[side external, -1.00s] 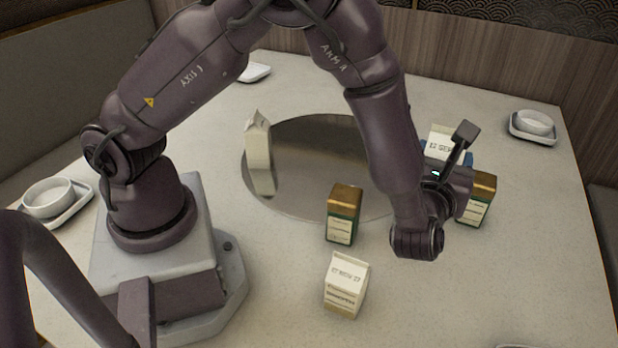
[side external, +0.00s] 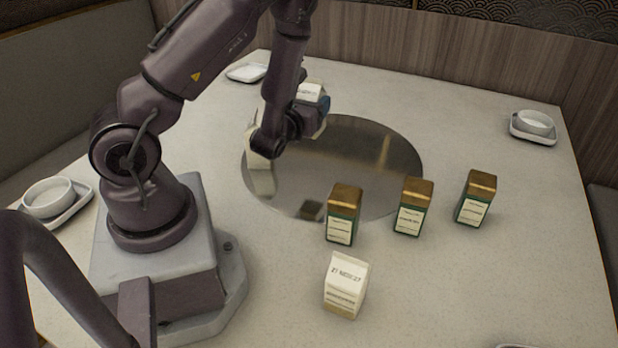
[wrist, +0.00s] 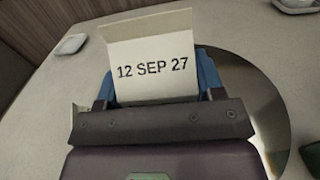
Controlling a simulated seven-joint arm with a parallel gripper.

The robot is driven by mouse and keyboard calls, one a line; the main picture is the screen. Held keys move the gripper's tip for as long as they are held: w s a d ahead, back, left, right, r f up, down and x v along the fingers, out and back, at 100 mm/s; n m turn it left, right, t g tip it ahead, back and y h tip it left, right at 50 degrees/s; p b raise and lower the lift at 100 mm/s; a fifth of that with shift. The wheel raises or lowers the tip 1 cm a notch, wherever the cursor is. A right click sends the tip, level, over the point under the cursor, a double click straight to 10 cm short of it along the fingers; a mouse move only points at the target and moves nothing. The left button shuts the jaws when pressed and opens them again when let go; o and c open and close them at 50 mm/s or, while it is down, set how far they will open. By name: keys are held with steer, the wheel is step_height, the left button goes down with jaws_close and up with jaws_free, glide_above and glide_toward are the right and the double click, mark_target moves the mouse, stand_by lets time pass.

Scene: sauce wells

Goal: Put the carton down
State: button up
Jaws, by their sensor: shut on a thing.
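My gripper (side external: 318,108) is shut on a white carton (side external: 310,92), its blue fingers on either side. In the wrist view my gripper (wrist: 156,86) holds the carton (wrist: 152,68), whose top reads "12 SEP 27". A second carton (side external: 262,178) stands nearer at the plate's left edge, partly hidden by my arm. A third carton (side external: 345,287) stands upright at the front of the table.
Three green boxes with gold tops stand in a loose row: left (side external: 343,215), middle (side external: 412,207) and right (side external: 475,198). A bowl on a dish (side external: 533,124) sits at the far right, another bowl (side external: 48,197) at the left, and a small dish (side external: 247,72) at the back.

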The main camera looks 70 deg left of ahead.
step_height(320, 180, down, 13)
steer(key=shift+f, duration=0.1)
stand_by(0.7)
steer(key=shift+f, duration=0.15)
steer(key=o, duration=1.2)
steer(key=shift+o, duration=0.2)
steer(key=v, duration=0.7)
steer(key=shift+s+d, duration=0.2)
